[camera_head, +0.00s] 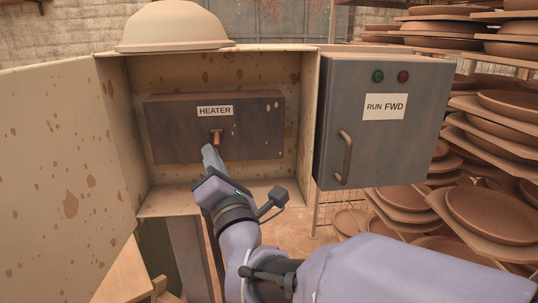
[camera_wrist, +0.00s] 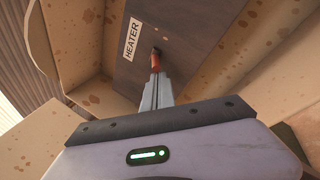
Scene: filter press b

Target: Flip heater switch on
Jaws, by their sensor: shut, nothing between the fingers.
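The heater switch (camera_head: 217,137) is a small reddish-brown toggle below the HEATER label (camera_head: 215,111) on a dark panel (camera_head: 168,130) inside an open beige cabinet. In the head view it points downward. My gripper (camera_head: 209,150) is shut and empty, with its tips just below the switch. In the wrist view my gripper (camera_wrist: 155,78) reaches toward the switch (camera_wrist: 155,60), and its tips overlap the switch's lower end. I cannot tell whether they touch.
The cabinet door (camera_head: 62,165) stands open on the left. A grey RUN FWD box (camera_head: 372,170) with a handle hangs at right. A helmet-like dome (camera_head: 172,25) sits on the cabinet top. Racks of brown plates (camera_head: 495,210) stand at far right.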

